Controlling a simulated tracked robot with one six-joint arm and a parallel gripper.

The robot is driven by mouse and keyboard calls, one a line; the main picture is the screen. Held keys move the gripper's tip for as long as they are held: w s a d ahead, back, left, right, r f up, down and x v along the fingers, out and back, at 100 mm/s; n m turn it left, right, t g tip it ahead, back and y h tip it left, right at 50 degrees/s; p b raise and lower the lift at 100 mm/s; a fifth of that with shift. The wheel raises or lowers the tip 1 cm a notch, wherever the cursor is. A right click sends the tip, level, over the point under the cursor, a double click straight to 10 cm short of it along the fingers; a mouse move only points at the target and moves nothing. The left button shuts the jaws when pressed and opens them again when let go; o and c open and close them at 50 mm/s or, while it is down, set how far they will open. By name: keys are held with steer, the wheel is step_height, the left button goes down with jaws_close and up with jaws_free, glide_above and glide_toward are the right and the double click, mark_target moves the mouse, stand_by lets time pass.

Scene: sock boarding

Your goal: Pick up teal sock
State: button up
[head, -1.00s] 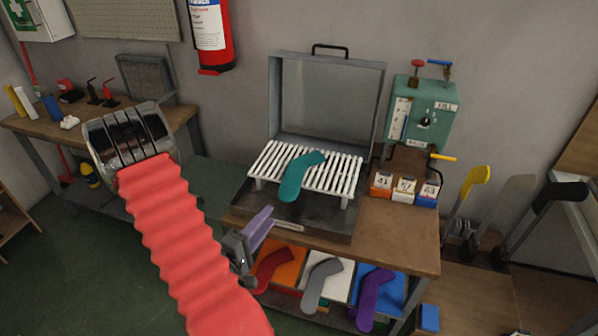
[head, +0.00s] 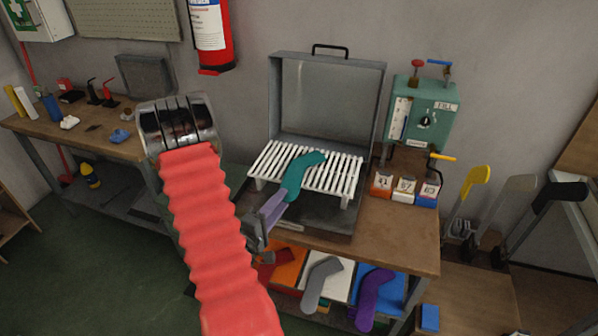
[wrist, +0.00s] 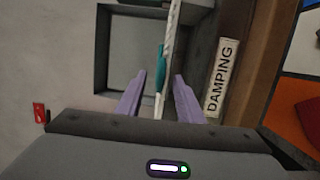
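The teal sock (head: 307,163) lies bent on the white slats of the open press-like box, its lower end at the slats' front edge. My gripper (head: 282,203) has lilac fingers and reaches the sock's lower end from the front left. In the wrist view, the fingers (wrist: 160,75) stand apart, with a narrow edge-on strip of the teal sock (wrist: 160,64) and a white slat between them. A gap shows on either side, so the fingers do not look closed on the sock. The head view does not show whether they touch it.
The white slatted rack (head: 340,172) sits in a grey box with a raised lid (head: 330,105). Numbered blocks (head: 404,188) and a green machine (head: 425,118) stand to the right. Below are a grey sock (head: 320,283) and a purple sock (head: 371,297). A DAMPING label (wrist: 221,80) is close by.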

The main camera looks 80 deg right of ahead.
mark_target(290, 189)
steer(key=shift+s+d, duration=0.15)
steer(key=shift+d, duration=0.3)
steer(key=shift+x, duration=2.6)
steer(key=shift+f, duration=0.1)
steer(key=shift+c, duration=0.3)
jaws_close()
steer(key=shift+r, duration=5)
steer(key=shift+w, duration=0.25)
